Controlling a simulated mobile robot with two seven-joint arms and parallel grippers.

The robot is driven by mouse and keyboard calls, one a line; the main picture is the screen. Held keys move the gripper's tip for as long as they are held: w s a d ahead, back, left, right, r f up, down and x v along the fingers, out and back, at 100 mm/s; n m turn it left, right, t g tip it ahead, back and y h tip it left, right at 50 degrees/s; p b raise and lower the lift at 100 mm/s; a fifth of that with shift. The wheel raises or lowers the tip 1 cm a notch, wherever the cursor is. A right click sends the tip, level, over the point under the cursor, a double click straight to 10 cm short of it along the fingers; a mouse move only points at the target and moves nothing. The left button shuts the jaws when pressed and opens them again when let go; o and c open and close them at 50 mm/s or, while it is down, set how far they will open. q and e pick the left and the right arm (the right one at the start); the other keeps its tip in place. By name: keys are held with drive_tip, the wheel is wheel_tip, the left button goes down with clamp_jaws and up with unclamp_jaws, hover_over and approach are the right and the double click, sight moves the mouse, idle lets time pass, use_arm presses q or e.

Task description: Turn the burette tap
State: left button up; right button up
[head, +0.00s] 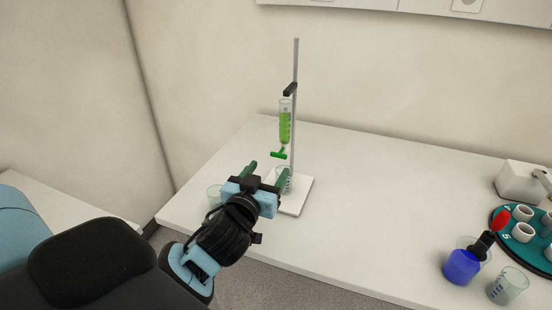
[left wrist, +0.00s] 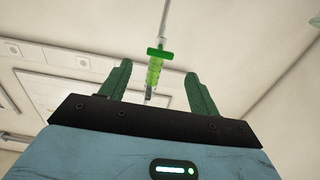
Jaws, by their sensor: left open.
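The burette (head: 285,122) is a clear tube with green liquid, clamped upright on a metal stand (head: 296,62) with a white base (head: 293,204). Its green tap (head: 279,154) sits at the lower end, with the handle pointing sideways. A beaker (head: 284,184) stands beneath it, partly hidden by my gripper. My left gripper (head: 267,172) is open and empty, in front of and a little below the tap. In the left wrist view the tap (left wrist: 159,54) and burette (left wrist: 153,76) appear between and beyond the two green fingers (left wrist: 158,82). My right gripper is not in view.
At the right are a blue bottle (head: 461,267), a beaker (head: 508,286), a teal round rack (head: 513,249) with white cups, and a white device (head: 522,181). The middle of the table is clear.

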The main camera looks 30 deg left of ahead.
sight(278, 156)
use_arm(q)
drive_tip(key=x, duration=0.4)
drive_tip(key=shift+w+a+r, duration=0.1)
drive_tip(key=shift+w, duration=0.3)
drive_tip(key=shift+w+a, duration=0.2)
drive_tip(key=shift+w, duration=0.5)
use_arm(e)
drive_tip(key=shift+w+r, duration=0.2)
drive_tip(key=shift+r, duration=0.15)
use_arm(q)
drive_tip(key=c, duration=1)
drive_tip(key=shift+r+m+p, duration=0.25)
drive_tip(key=shift+m+p, duration=0.75)
drive_tip(key=shift+m, duration=0.6)
drive_tip(key=shift+d+f+m, duration=0.1)
drive_tip(key=shift+f+m, duration=0.2)
drive_tip(key=shift+m, duration=0.8)
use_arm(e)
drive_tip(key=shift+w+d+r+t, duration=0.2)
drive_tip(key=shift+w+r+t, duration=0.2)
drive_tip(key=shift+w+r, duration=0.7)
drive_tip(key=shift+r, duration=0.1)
